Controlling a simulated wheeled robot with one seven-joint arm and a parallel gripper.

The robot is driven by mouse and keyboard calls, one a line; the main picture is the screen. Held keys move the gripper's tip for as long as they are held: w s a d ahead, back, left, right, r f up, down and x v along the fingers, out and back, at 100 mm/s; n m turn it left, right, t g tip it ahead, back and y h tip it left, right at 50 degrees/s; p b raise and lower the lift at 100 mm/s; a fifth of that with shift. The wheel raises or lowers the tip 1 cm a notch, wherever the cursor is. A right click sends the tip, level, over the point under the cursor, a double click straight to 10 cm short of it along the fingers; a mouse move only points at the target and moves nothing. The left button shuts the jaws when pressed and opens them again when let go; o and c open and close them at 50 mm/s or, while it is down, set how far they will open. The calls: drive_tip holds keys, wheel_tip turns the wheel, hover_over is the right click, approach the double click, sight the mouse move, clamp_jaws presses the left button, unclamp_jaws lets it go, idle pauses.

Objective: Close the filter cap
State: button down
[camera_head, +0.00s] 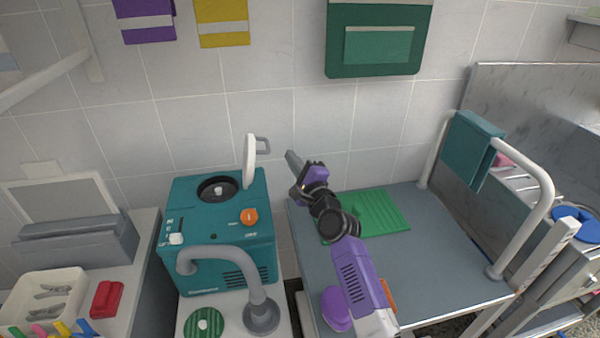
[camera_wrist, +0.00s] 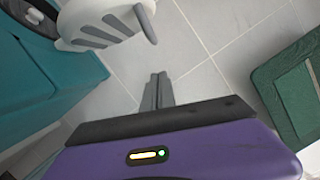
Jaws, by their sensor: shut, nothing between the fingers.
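The dark round filter opening (camera_head: 217,190) on the machine's top is uncovered. In the wrist view the cap (camera_wrist: 100,22) shows its slotted face and handle at the top, above the teal body (camera_wrist: 45,75). My gripper (camera_head: 291,156) is shut and empty, to the right of the cap and apart from it. In the wrist view the closed fingertips (camera_wrist: 158,78) point toward the tiled wall, below the cap's handle.
An orange knob (camera_head: 249,216) sits on the machine's top. A grey hose (camera_head: 225,252) arches in front. A blue-grey table (camera_head: 440,255) with a green mat (camera_head: 385,212) lies to the right. A green wall pouch (camera_head: 378,45) hangs behind. Free air lies between cap and gripper.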

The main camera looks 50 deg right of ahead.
drive_tip(key=shift+w+a+r+p, duration=0.45)
drive_tip(key=shift+w+a+p, duration=0.15)
drive_tip(key=shift+a+p, duration=0.2)
drive_tip(key=shift+w+a+r+p, duration=0.4)
drive_tip(key=shift+w+a+p, duration=0.25)
drive_tip(key=shift+p, duration=0.15)
drive_tip(key=shift+s, duration=0.1)
